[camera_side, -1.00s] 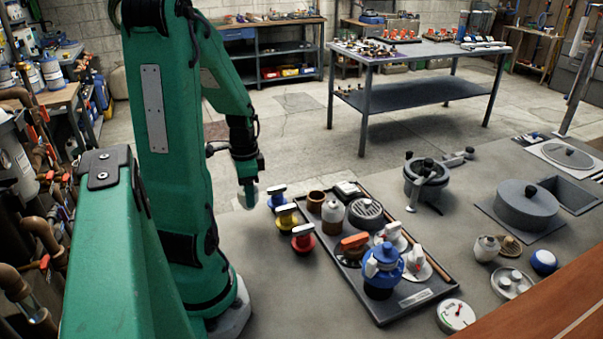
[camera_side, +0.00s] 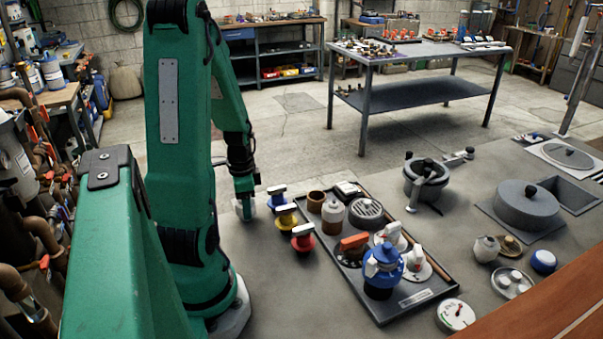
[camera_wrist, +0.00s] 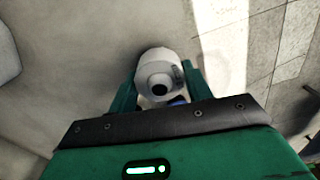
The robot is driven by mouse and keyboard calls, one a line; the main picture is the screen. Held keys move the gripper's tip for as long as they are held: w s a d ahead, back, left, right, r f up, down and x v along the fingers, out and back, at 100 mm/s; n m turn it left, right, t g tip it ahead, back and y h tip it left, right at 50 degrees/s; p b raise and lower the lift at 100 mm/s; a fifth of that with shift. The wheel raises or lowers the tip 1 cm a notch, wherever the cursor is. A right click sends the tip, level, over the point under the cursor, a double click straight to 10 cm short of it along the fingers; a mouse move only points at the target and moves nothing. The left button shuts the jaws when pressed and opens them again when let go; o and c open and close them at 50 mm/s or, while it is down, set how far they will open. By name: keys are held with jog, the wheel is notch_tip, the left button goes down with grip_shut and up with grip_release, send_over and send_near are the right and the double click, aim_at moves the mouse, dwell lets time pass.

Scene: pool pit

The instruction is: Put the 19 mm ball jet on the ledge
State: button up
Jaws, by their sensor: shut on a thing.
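My gripper (camera_side: 244,207) is low over the left end of the grey surface, left of the coloured valves. In the wrist view its green fingers stand on either side of a white, rounded fitting with a dark hole, which looks like the ball jet (camera_wrist: 158,70). My gripper (camera_wrist: 160,92) is shut on it. In the side view the jet is small and mostly hidden by the fingers. I cannot tell whether it touches the surface. No part is clearly marked as the ledge; the grey surface (camera_side: 270,290) lies beneath and in front of the gripper.
Blue (camera_side: 277,199), yellow (camera_side: 287,217) and red (camera_side: 302,240) valves stand just right of my gripper. Beyond them is a dark tray (camera_side: 405,303) of fittings. The front left surface is clear.

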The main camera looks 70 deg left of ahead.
jog(key=shift+f, duration=0.15)
jog(key=o, duration=1)
jog(key=shift+c, duration=0.2)
notch_tip(320, 180, up, 12)
dwell(0.5)
jog(key=shift+s, duration=0.1)
dwell(0.4)
